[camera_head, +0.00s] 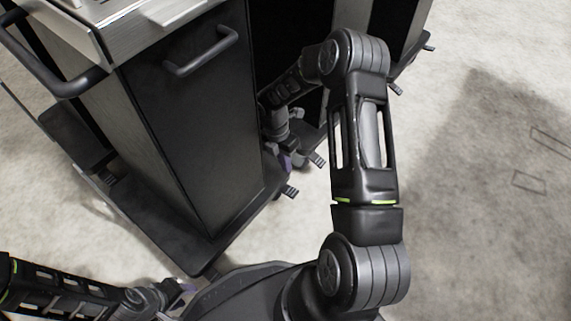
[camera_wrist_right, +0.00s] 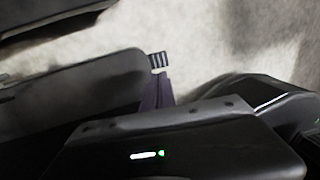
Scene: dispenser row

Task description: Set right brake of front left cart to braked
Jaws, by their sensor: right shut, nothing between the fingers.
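The nearest cart (camera_head: 190,125), a tall dark cabinet with a grey handle, stands at left centre in the head view. A small ridged brake pedal (camera_head: 290,191) sticks out at its lower right corner. A ridged pedal (camera_wrist_right: 158,60) also shows in the right wrist view, just past purple fingers. I cannot tell whether it is raised or pressed. My right gripper (camera_head: 285,163) is shut and empty, low beside the cart's right side, just above the pedal. Contact cannot be made out. My left gripper (camera_head: 180,288) is at the lower left, its fingers partly hidden.
Another ridged pedal (camera_head: 317,159) lies just behind, close to my right gripper. More dark carts stand behind the nearest one. A further pedal (camera_head: 109,180) shows at the cart's left side. The pale floor (camera_head: 480,200) on the right is clear.

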